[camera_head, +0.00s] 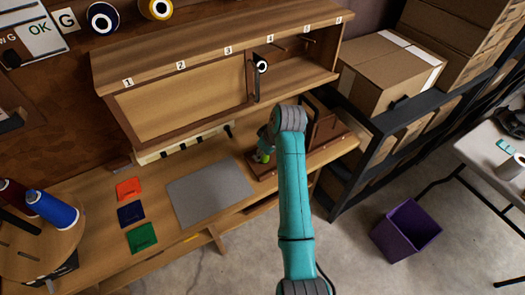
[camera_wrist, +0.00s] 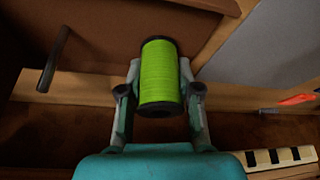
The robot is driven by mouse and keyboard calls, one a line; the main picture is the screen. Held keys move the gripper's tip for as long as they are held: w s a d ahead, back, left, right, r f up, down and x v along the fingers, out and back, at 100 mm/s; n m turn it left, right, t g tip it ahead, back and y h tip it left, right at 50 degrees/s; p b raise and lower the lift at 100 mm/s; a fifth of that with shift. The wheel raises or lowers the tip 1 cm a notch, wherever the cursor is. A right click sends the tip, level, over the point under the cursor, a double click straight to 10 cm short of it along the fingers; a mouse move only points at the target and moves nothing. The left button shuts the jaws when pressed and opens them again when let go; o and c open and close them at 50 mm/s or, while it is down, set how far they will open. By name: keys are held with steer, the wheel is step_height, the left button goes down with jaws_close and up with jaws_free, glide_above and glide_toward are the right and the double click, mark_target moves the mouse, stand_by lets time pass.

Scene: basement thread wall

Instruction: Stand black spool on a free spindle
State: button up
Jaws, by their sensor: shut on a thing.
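My gripper (camera_wrist: 160,100) is shut on a lime green spool (camera_wrist: 160,72) with black ends. The spool sits between the two fingers in the wrist view. In the head view the green spool (camera_head: 263,157) is low over the right part of the bench, partly hidden by my arm. A small black round thing with a white centre (camera_head: 261,66), which looks like the black spool seen end-on, is in the cabinet near label 4. Thin spindles (camera_head: 309,41) show near labels 5 and 6. A tan panel (camera_head: 180,98) covers the bays under labels 1 to 3.
A grey mat (camera_head: 210,192) lies on the bench, with red, navy and green squares (camera_head: 141,238) to its left. Blue and dark red spools (camera_head: 53,209) are on a round stand at left. A wooden holder (camera_head: 325,128) stands right of my gripper. Boxes fill shelves at right.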

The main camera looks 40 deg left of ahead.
steer(key=shift+d+f, duration=0.1)
steer(key=shift+f, duration=0.2)
stand_by(0.5)
steer(key=o, duration=0.9)
